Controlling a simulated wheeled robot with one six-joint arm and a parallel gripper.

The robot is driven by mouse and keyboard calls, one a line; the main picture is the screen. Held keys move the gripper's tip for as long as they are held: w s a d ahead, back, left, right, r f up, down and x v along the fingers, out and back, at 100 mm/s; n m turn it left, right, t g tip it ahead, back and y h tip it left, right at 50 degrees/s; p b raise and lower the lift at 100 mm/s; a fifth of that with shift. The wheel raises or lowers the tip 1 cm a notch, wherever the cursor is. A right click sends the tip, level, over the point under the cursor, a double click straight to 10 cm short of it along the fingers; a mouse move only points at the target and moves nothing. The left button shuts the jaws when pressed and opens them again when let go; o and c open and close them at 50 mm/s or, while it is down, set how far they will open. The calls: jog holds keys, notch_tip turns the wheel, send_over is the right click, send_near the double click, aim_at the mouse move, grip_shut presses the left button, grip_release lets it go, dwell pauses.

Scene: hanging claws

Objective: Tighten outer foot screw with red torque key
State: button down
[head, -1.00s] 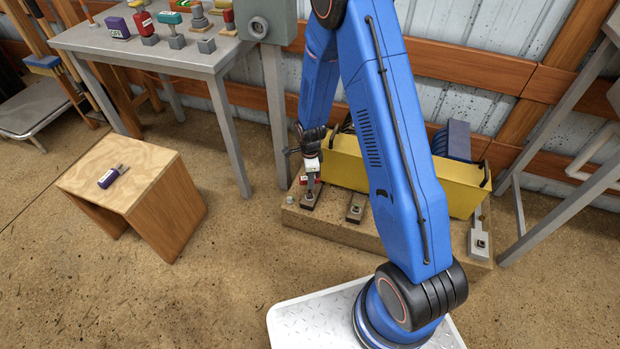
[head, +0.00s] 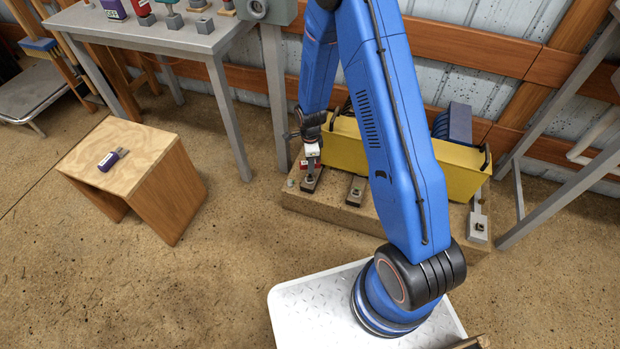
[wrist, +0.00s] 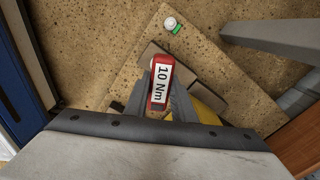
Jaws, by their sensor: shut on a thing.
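My gripper (head: 312,158) is shut on the red torque key (wrist: 160,84), which has a white label reading "10 Nm" in the wrist view. The key is between the two grey fingers. In the head view the gripper points down over the leftmost dark foot plate (head: 309,186) of the yellow unit (head: 345,158). The key's lower end comes down at the screw on that foot. The screw head is hidden, so I cannot tell how well the key is seated.
A middle foot (head: 356,190) and a light right foot (head: 478,228) stand on the same low base (head: 335,215). A purple key (head: 112,160) lies on the wooden stool (head: 140,150). A grey table (head: 190,55) stands at the back left. Open floor lies between stool and base.

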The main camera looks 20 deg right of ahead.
jog(key=shift+m, duration=1.1)
jog(key=shift+m, duration=1.2)
jog(key=shift+m, duration=1.2)
jog(key=shift+r, duration=1.55)
jog(key=shift+r, duration=2)
